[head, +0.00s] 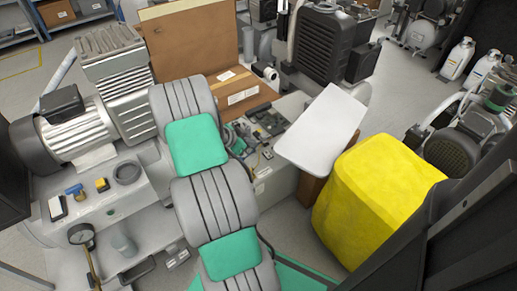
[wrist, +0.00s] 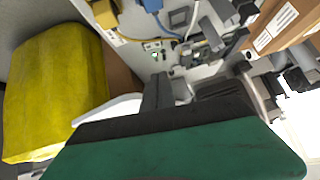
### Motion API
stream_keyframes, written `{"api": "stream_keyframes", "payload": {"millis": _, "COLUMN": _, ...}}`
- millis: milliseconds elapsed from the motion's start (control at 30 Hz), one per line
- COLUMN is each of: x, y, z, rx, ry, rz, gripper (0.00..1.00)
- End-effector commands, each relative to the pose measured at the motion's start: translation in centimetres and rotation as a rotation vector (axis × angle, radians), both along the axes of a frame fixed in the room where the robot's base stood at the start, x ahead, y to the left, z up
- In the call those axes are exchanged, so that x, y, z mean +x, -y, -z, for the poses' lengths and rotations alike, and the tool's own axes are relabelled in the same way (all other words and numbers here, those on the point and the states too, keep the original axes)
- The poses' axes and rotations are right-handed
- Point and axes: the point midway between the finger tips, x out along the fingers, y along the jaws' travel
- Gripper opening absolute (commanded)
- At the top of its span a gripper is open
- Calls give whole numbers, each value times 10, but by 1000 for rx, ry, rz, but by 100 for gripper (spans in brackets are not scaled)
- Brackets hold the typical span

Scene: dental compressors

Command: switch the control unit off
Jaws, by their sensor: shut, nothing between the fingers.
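The control unit (head: 270,180) looks like the open light-grey box of electronics in the middle of the head view, partly hidden by my arm. In the wrist view its pale panel (wrist: 133,22) fills the upper middle. A small switch with a green part (wrist: 155,57) sits low on that panel, under a small label. My gripper (wrist: 157,78) is shut and empty, its dark fingertips just below the switch in the picture. I cannot tell whether they touch it. In the head view my gripper is hidden behind my grey and green arm.
A yellow covered block (head: 377,195) and a white board (head: 321,130) stand right of the box. A brown panel (head: 190,40) rises behind it. A silver compressor (head: 75,130) and a gauge (head: 81,235) are at left. Blue and yellow cables (wrist: 165,25) run near the switch.

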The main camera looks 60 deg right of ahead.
Motion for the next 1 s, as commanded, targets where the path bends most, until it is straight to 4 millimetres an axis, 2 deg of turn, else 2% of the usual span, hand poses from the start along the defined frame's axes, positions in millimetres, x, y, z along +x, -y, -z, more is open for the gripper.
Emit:
{"api": "stream_keyframes", "payload": {"millis": 467, "x": -25, "y": 64, "z": 73, "rx": 2, "ry": -1, "rz": 3, "gripper": 0}}
{"api": "stream_keyframes", "payload": {"millis": 600, "x": -20, "y": 65, "z": 95, "rx": 1, "ry": -1, "rz": -2, "gripper": 0}}
{"api": "stream_keyframes", "payload": {"millis": 700, "x": -19, "y": 65, "z": 104, "rx": 1, "ry": -1, "rz": -2, "gripper": 0}}
{"api": "stream_keyframes", "payload": {"millis": 1000, "x": -18, "y": 65, "z": 106, "rx": 1, "ry": -1, "rz": -2, "gripper": 0}}
